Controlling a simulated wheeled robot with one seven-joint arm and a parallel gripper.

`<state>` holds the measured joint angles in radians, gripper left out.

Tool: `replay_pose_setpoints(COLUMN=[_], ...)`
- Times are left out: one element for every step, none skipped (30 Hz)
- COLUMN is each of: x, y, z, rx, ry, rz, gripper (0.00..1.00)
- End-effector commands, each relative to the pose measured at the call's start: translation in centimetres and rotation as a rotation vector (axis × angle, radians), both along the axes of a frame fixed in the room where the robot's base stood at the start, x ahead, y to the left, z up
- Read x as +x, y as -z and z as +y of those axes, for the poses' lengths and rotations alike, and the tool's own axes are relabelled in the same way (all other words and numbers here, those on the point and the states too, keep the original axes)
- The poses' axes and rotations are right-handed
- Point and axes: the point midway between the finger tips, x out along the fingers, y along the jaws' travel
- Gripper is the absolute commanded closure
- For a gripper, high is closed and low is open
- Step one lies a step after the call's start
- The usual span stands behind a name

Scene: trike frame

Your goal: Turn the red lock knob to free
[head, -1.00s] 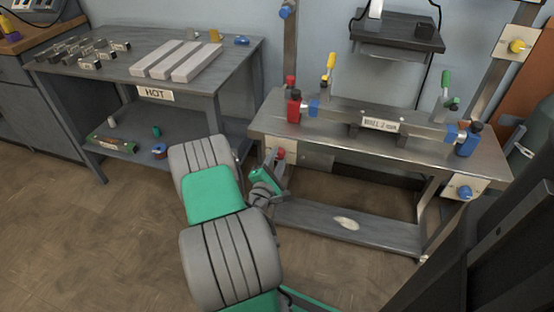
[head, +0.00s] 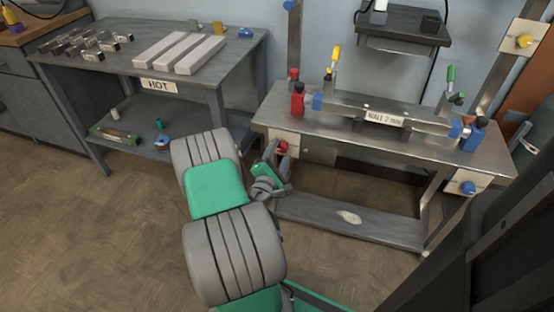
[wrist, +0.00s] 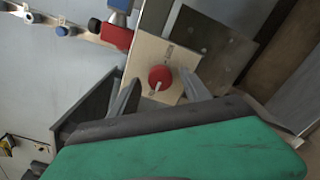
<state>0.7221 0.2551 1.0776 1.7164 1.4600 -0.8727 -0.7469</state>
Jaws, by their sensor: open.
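The red lock knob (wrist: 160,77) sits on a pale square plate (wrist: 150,58) in the wrist view, with a white pointer line on its face. My gripper (wrist: 154,88) is open, with one finger to each side of the knob. I cannot tell whether the fingers touch it. In the head view the red knob (head: 282,147) shows at the left front of the metal bench, just beyond my gripper (head: 277,157), and is partly covered by it.
The metal bench (head: 420,149) carries a clamped bar with a label plate (head: 384,118), a yellow-handled clamp (head: 334,60) and a green-handled clamp (head: 450,80). A blue knob (head: 468,188) is on its right front. A grey table (head: 110,68) marked HOT stands at left.

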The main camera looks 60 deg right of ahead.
Motion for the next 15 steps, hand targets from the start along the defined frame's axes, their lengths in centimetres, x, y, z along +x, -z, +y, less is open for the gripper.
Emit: replay_pose_setpoints(x=[0.0,0.0,0.0,-0.1,-0.1,-0.3,-0.3,-0.3,-0.4,-0.4,-0.5,-0.6,-0.6,-0.7,-0.8], y=[0.1,0.1,0.1,0.1,0.2,0.2,0.1,0.1,0.1,0.1,0.1,0.2,0.1,0.1,0.0], z=[0.4,0.7,1.1,1.5,1.9,2.4,2.8,3.2,3.7,4.1,4.5,5.0,5.3,5.6,6.0], rx=[-0.001,-0.001,-0.001,-0.001,-0.002,-0.001,-0.003,-0.002,-0.003,-0.002,-0.002,-0.002,-0.002,-0.001,-0.002], ry=[-0.002,-0.003,-0.003,-0.003,-0.004,-0.005,-0.004,-0.005,-0.004,-0.005,-0.005,-0.005,-0.005,-0.005,-0.005], rz=[-0.001,-0.001,-0.001,-0.001,-0.002,-0.002,-0.002,-0.002,-0.002,-0.002,-0.002,-0.002,-0.002,-0.002,-0.002], gripper=[0.44,0.44,0.44,0.44,0.44,0.44,0.44,0.44,0.44,0.44,0.44,0.44,0.44,0.44,0.44])
